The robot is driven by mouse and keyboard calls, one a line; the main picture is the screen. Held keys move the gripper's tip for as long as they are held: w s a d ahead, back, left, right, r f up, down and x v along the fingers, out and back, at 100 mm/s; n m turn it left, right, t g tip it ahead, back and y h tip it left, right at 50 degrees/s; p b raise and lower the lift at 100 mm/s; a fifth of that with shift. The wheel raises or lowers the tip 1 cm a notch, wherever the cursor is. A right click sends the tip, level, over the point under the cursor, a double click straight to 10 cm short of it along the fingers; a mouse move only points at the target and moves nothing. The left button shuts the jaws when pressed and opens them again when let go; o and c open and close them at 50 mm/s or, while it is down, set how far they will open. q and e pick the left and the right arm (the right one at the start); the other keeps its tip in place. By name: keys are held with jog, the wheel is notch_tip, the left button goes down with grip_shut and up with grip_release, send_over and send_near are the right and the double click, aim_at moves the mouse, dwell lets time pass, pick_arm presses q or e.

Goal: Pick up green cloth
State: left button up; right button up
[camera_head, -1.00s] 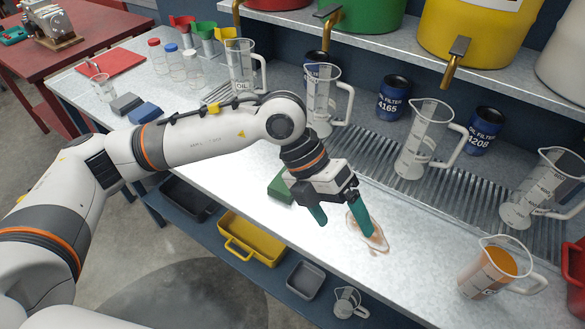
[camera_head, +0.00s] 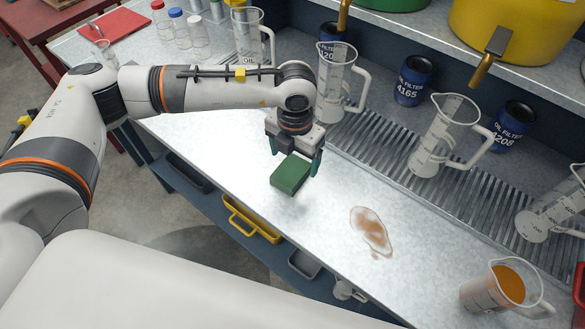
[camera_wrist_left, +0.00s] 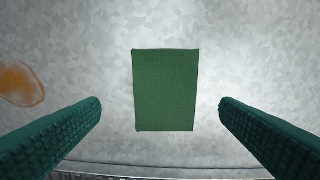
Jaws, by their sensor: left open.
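The green cloth (camera_head: 290,174) is a small folded block lying on the grey metal worktop. In the left wrist view the green cloth (camera_wrist_left: 166,90) shows as an upright rectangle, centred between the fingers and a little beyond their tips. My left gripper (camera_head: 296,160) is open, with its teal fingers spread wide on either side of the cloth. In the wrist view the gap of the left gripper (camera_wrist_left: 160,104) is empty, and neither finger touches the cloth. My right gripper is not in view.
An orange-brown spill (camera_head: 371,231) lies on the worktop (camera_head: 330,215) right of the cloth. A jug of orange liquid (camera_head: 494,289) stands at the right. Clear measuring jugs (camera_head: 443,135) and blue oil filters (camera_head: 412,80) stand behind. A yellow tray (camera_head: 250,220) sits below the front edge.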

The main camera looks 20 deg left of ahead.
aim_at(294, 167)
pick_arm(q)
jog(key=f, duration=0.2)
jog(key=f+p, duration=0.1)
jog(key=shift+w+a+f, duration=0.2)
jog(key=shift+w+f, duration=0.05)
jog(key=shift+f, duration=0.2)
jog(key=shift+c, duration=0.7)
jog(key=c, duration=0.9)
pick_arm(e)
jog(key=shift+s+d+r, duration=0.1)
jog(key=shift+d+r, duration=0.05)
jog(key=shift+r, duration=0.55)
pick_arm(q)
notch_tip(294, 167, up, 10)
jog(key=shift+b, duration=1.1)
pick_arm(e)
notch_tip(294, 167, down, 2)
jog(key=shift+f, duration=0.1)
